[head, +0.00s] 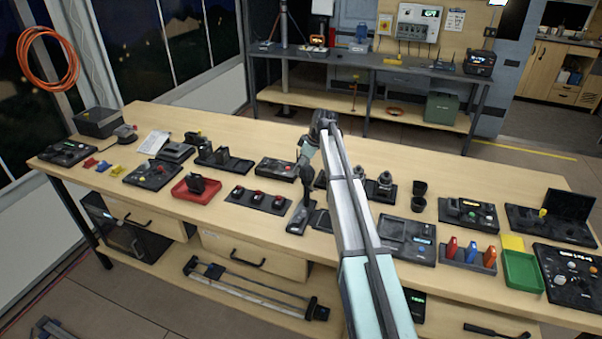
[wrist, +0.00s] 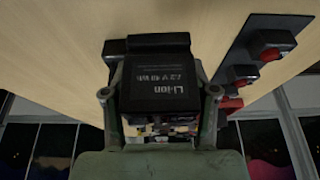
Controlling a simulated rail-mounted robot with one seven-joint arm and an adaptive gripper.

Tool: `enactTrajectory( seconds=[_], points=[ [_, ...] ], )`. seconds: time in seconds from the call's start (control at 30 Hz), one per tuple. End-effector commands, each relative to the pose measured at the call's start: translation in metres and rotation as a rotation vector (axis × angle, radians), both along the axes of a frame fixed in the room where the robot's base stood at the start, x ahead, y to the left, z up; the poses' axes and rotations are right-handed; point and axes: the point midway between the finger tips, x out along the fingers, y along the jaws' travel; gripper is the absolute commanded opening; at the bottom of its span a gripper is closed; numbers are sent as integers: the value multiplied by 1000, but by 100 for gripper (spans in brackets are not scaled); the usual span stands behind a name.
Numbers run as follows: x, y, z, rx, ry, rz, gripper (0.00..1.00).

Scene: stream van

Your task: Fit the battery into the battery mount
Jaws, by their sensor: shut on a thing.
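The battery (wrist: 158,75) is a black block with "Li-ion" lettering, seen large in the wrist view. My gripper (wrist: 160,93) is shut on it, one finger on each side. In the head view my gripper (head: 306,188) points down at the front half of the bench, over a narrow dark plate (head: 297,222) that looks like the battery mount. A dark edge (wrist: 115,47) shows behind the battery in the wrist view and may be part of that mount. The battery hides most of it, so I cannot tell whether battery and mount touch.
A dark plate with red buttons (head: 258,199) lies just left of my gripper; it also shows in the wrist view (wrist: 263,50). A red tray (head: 196,189) is further left. Flat panels (head: 406,240) and a green tray (head: 523,270) lie to the right.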

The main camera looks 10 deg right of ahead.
Motion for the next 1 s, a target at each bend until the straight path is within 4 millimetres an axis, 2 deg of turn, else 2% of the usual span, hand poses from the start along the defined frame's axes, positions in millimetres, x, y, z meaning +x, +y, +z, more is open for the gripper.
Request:
enactTrajectory(
  seconds=[0.23, 0.5, 0.9, 0.93, 1.0],
  points=[
    [0, 0, -13, 1, 0, -1, 3],
    [0, 0, -46, 0, 1, 0, 3],
    [0, 0, -53, 0, -1, 0, 3],
    [0, 0, -52, 0, 0, 0, 65],
    [0, 0, -52, 0, 0, 0, 83]
  ],
)
